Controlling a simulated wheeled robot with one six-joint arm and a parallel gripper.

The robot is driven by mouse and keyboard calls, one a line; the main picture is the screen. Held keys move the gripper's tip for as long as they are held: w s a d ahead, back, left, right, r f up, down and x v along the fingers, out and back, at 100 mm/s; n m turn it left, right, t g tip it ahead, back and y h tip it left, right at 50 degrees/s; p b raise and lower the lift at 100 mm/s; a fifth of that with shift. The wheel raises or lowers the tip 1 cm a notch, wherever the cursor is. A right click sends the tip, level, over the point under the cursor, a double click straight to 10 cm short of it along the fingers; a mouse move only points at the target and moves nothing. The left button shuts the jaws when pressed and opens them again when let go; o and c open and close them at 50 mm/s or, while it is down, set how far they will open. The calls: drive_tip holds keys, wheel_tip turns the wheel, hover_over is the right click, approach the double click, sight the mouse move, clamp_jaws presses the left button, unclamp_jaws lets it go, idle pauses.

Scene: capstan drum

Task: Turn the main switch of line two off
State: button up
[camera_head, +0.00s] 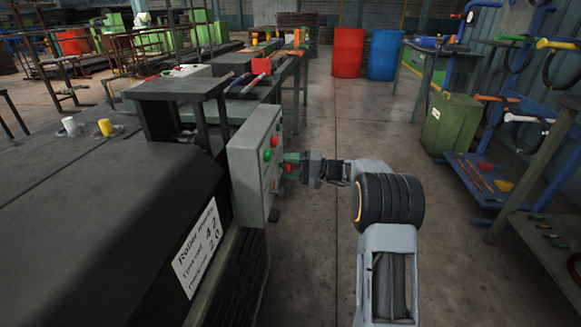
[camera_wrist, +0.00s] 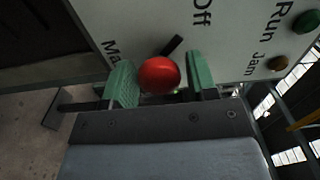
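A grey control box (camera_head: 250,165) stands on the side of the dark machine in the head view. In the wrist view its pale panel (camera_wrist: 235,50) reads "Off", "Run", "Jam" and a partly hidden word starting "Ma". A red ball knob (camera_wrist: 159,75) stands out from the panel, with a black bar behind it pointing toward "Off". My gripper (camera_wrist: 160,82) has its green fingers either side of the knob. The left finger is close to or touching it; a small gap shows at the right finger. In the head view my gripper (camera_head: 290,165) is at the box's right face.
A white sign (camera_head: 198,247) is on the machine. A green cabinet (camera_head: 451,124) and tool racks stand right. The aisle floor (camera_head: 335,120) is clear.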

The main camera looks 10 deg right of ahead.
drive_tip(key=shift+o, duration=0.9)
drive_tip(key=p+v, duration=0.4)
drive_tip(key=v, duration=1)
drive_tip(key=shift+a+r, duration=0.1)
drive_tip(key=shift+a, duration=0.05)
drive_tip(key=s+a+r+n+g+h+p, duration=0.1)
drive_tip(key=s+a+r+g+h+p, duration=0.2)
drive_tip(key=s+a+r+p, duration=0.4)
drive_tip(key=s+a+r+g+h+p, duration=0.35)
drive_tip(key=a+r+p, duration=0.25)
drive_tip(key=r+p, duration=0.45)
drive_tip(key=s+r+n+t+h+p, duration=0.3)
drive_tip(key=s+r+h+p, duration=0.7)
drive_tip(key=s+r+p, duration=0.5)
drive_tip(key=shift+s+r+n+p, duration=0.35)
drive_tip(key=shift+s+p, duration=0.25)
drive_tip(key=shift+p, duration=0.45)
